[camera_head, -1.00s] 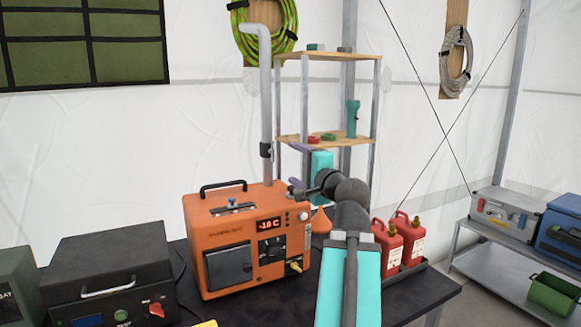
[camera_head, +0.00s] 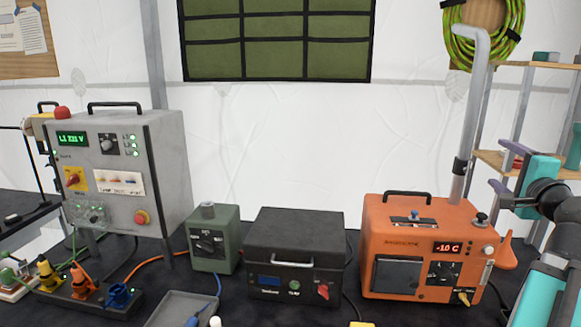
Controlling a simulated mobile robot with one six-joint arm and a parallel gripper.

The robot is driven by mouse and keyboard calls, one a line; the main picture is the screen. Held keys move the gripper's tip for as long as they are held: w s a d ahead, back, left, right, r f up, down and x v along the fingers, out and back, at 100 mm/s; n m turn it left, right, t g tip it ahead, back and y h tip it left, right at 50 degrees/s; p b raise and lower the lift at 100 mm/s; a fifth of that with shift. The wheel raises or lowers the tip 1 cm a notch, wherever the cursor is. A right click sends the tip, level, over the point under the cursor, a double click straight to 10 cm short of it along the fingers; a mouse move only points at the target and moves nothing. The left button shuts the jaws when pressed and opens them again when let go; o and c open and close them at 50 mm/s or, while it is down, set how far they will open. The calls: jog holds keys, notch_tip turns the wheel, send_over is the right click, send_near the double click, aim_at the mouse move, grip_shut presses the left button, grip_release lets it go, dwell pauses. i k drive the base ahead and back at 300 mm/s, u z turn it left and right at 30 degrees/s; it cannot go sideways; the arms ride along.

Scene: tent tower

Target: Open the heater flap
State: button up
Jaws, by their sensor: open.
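The orange heater (camera_head: 373,235) stands on the dark table at right, with a lit temperature display, a black top handle and a grey pipe (camera_head: 470,110) rising behind it. On its front left, a dark square flap (camera_head: 397,274) lies flat against the face and looks closed. A small slot with a blue knob (camera_head: 414,214) is on its top. My gripper (camera_head: 502,194) is open and empty at the right, beside the heater's upper right side in the picture and apart from the flap. Part of my arm is cut off by the right edge.
A black box with a handle (camera_head: 295,228) stands just left of the heater, then a green box (camera_head: 213,238) and a tall grey power cabinet (camera_head: 120,170). A grey tray (camera_head: 183,308) and coloured plugs lie in front. A shelf stands behind my arm.

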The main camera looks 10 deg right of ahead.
aim_at(391, 276)
jog(key=k, duration=1.5)
